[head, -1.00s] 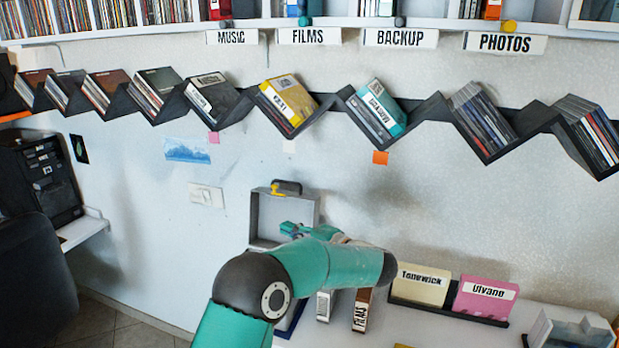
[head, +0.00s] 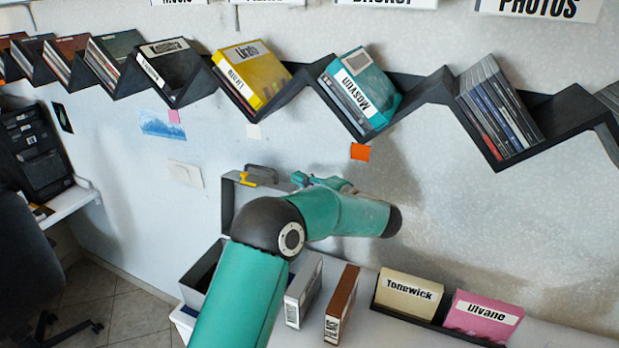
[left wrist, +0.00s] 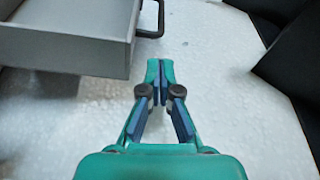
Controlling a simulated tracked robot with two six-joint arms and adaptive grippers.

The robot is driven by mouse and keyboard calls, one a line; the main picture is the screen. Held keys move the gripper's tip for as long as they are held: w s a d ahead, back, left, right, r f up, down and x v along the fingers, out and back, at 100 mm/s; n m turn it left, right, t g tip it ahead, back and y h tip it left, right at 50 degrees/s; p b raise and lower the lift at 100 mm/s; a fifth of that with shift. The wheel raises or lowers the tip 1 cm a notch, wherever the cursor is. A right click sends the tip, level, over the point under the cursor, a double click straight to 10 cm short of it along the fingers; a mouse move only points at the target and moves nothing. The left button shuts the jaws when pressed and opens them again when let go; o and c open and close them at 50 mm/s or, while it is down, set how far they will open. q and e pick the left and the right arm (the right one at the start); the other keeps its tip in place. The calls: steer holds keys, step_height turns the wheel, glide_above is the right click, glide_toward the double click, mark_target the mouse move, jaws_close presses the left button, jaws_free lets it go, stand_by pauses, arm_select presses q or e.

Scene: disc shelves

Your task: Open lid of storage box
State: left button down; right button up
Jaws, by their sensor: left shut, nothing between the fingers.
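The grey storage box (head: 195,280) stands at the left end of the white surface, partly hidden behind my left arm. Its lid (head: 228,203) is raised upright at the back, with a dark handle (head: 262,169) and a yellow latch (head: 246,180) along its top edge. In the left wrist view the lid (left wrist: 60,45) appears as a shallow grey tray at the upper left, its handle (left wrist: 153,22) at the top. My left gripper (head: 300,179) is just right of the lid's top, apart from it. Its fingertips (left wrist: 161,68) are together and empty. My right gripper is not in view.
A grey case (head: 303,292) and a brown case (head: 341,302) stand right of the box. A dark holder has the Tonewick (head: 408,292) and Uvane (head: 482,316) cases. A zigzag shelf (head: 422,104) of discs runs along the wall above.

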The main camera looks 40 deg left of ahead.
arm_select(q)
steer(key=a+p, duration=0.1)
steer(key=a, duration=0.4)
steer(key=shift+w+a+p, duration=0.15)
steer(key=shift+a+p, duration=0.05)
steer(key=shift+p, duration=0.2)
steer(key=shift+a+f, duration=0.1)
steer(key=shift+a, duration=0.35)
